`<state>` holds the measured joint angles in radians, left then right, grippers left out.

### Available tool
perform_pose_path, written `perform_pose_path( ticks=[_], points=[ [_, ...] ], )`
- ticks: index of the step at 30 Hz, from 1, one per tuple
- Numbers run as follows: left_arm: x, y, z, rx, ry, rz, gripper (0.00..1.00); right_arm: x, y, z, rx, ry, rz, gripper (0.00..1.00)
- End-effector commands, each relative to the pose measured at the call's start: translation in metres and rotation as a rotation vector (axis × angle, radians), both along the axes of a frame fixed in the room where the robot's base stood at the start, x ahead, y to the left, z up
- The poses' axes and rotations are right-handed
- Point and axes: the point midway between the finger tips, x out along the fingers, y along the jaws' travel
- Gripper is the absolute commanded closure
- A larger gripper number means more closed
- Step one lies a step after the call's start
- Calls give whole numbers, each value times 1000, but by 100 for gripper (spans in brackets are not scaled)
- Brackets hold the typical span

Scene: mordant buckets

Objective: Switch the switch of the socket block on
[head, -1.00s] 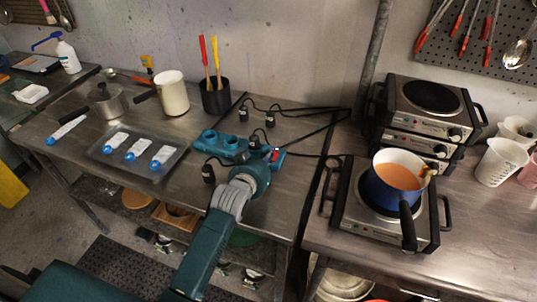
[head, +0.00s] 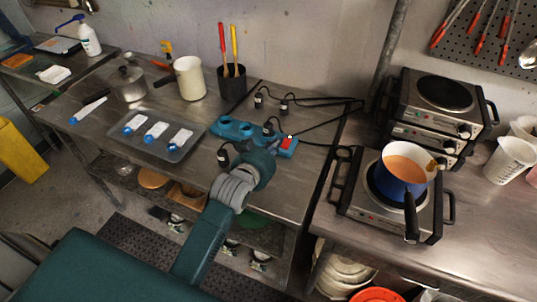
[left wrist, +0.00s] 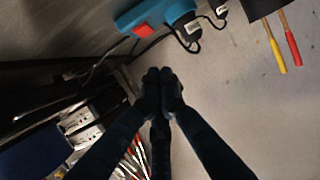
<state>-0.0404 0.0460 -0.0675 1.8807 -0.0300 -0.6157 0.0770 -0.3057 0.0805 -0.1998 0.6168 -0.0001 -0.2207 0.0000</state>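The blue socket block (head: 236,129) lies on the left steel table, with black plugs and cables along it. Its red switch (head: 288,142) is at the right end. My left gripper (head: 274,147) is just in front of the block, close to the switch; the head view does not show whether they touch. In the left wrist view, the dark fingers (left wrist: 160,84) are together and hold nothing visible. That view also shows part of the block (left wrist: 172,12) and the red switch (left wrist: 143,30), apart from the fingertips in the picture. My right gripper is out of view.
A tray (head: 172,153) with white labelled items lies left of my arm. A white pot (head: 189,80) and a black utensil holder (head: 232,84) stand behind. On the right table, a blue pot (head: 402,184) of orange liquid sits on a hotplate (head: 352,205).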

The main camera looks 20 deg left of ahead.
Motion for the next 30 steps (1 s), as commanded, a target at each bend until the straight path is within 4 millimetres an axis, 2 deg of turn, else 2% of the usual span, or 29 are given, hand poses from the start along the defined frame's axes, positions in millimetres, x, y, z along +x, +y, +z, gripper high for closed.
perform_pose_path(
  ticks=[3, 9, 26, 30],
  points=[
    [-23, 1, -1, 0, 1, 0, 100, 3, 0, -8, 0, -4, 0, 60],
    [-45, 2, 4, 0, 1, 1, 100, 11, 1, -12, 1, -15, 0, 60],
    [-49, 2, 6, 0, 0, 0, 100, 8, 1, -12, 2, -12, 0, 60],
    [-59, 2, -3, 5, 37, -2, 100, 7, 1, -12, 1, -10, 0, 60]
  ],
)
